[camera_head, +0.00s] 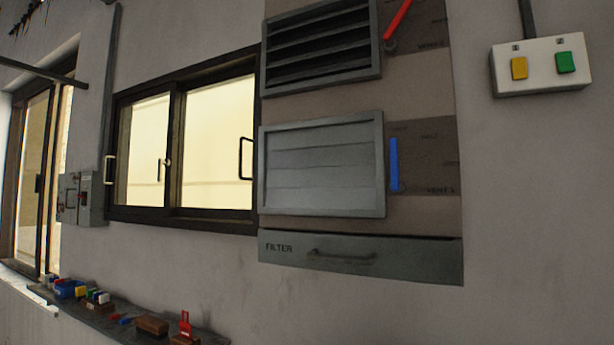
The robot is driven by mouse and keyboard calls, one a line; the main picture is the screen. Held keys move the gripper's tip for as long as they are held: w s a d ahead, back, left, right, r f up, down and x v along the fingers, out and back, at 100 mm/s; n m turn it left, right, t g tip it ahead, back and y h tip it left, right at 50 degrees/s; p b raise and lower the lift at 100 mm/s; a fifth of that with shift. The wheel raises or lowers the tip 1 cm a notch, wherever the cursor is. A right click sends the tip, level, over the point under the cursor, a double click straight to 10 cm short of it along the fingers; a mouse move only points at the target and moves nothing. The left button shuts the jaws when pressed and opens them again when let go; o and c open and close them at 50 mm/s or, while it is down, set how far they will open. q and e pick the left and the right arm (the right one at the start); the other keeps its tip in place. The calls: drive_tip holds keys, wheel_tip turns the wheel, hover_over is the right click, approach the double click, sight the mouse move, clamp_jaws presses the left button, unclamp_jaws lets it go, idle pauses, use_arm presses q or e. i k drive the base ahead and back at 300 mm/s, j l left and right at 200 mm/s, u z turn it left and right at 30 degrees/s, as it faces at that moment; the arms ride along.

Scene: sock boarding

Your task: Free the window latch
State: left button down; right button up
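A sliding window (176,130) with a dark frame and two bright panes is set in the wall left of centre, and it looks shut. A small pale fitting (167,162), perhaps the latch, sits where the two sashes meet. It is too small to tell its position or what holds it. A dark handle (246,158) is on the right sash edge, and a lighter handle (109,170) is at the far left edge. Another thin handle shows near the middle. Neither of my grippers is in view.
Right of the window are an open-slatted vent (320,50) with a red lever (397,20), a closed vent (320,165) with a blue lever (394,163), and a FILTER drawer (420,260). A ledge (85,308) below holds small tools and blocks. A button box (540,68) hangs right.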

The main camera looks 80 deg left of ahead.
sight(166, 162)
drive_tip(key=u, duration=3.65)
